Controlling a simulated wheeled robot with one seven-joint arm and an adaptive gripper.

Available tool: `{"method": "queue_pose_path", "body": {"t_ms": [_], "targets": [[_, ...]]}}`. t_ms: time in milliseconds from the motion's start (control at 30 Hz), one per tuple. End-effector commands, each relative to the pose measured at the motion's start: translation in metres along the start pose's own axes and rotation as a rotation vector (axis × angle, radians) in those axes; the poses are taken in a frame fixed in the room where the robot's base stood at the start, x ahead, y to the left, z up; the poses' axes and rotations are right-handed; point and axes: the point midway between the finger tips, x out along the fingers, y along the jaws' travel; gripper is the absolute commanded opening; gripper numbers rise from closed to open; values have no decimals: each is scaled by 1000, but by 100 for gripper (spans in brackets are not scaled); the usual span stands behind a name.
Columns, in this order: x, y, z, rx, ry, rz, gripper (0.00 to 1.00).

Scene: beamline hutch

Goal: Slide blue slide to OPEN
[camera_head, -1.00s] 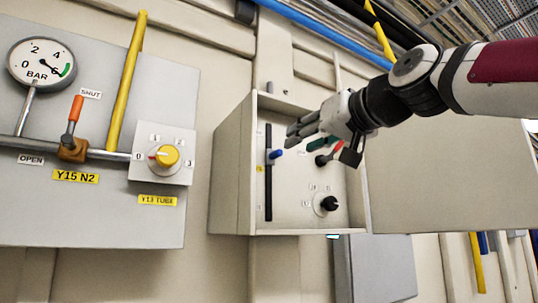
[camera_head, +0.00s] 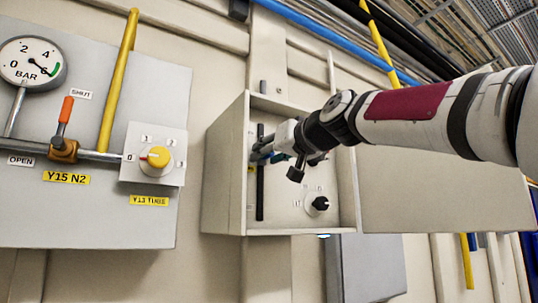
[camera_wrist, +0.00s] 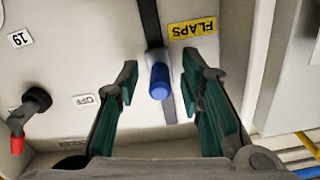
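The blue slide (camera_wrist: 160,82) is a blue knob on a dark upright slot (camera_wrist: 151,22) in the wrist view. My gripper (camera_wrist: 160,92) is open, with its green-padded fingers on either side of the knob and a gap on both sides. In the head view my gripper (camera_head: 262,152) reaches into the open box (camera_head: 225,170) at the slot, and the arm and fingers cover the blue knob. The lower part of the slot (camera_head: 260,195) shows below the fingers. A yellow FLAPS label (camera_wrist: 193,28) sits beside the slot. I see no OPEN mark near the slot.
The box also holds a black rotary knob (camera_head: 317,205) and a red-handled lever (camera_wrist: 30,108). The box walls stand close around my gripper, with the open door (camera_head: 440,195) to the right. A panel with a gauge (camera_head: 32,62) and yellow knob (camera_head: 157,158) is at left.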

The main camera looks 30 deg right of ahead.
Motion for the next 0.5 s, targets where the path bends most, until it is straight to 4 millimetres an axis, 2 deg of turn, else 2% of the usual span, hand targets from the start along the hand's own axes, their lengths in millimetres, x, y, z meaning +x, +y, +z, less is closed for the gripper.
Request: {"method": "queue_pose_path", "body": {"t_ms": [33,133,167,367,500], "targets": [[0,0,0,0,0,0,26],[0,0,0,0,0,0,3],[0,0,0,0,0,0,0],[0,0,0,0,0,0,0],[-1,-2,-13,-1,2,1,0]]}}
